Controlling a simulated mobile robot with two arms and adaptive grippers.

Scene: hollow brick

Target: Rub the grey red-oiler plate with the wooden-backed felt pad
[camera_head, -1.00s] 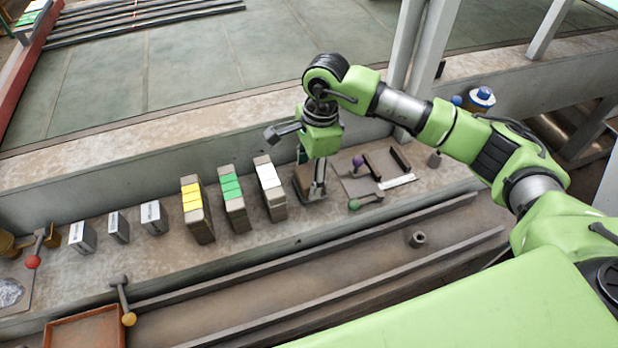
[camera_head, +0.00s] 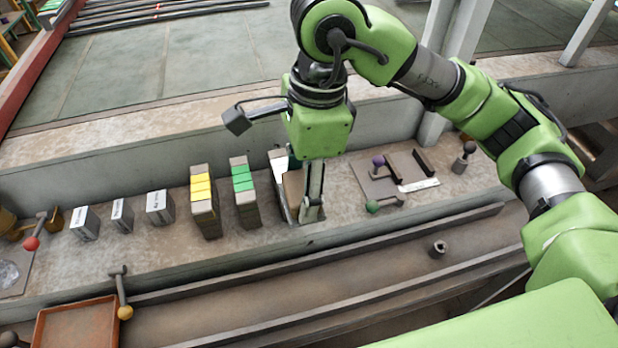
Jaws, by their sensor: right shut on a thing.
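The grey plate (camera_head: 27,262) lies at the left end of the ledge, cut off by the picture edge. A red-balled oiler (camera_head: 32,242) stands at its far side, and a shiny patch (camera_head: 8,273) shows on it. My right gripper (camera_head: 311,205) points down, shut on a brown block (camera_head: 293,188), which looks like the wooden-backed felt pad. Its fingers hide part of the block, and its felt side cannot be made out. The block is in front of the white-topped stack and seems raised off the ledge. My left gripper is out of view.
Yellow-topped (camera_head: 203,205), green-topped (camera_head: 244,195) and white-topped (camera_head: 279,165) stacks stand between gripper and plate, with small labelled blocks (camera_head: 160,207) further left. A yellow-balled tool (camera_head: 121,285) is by the rusty tray (camera_head: 80,328). Another grey plate (camera_head: 370,178) lies right.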

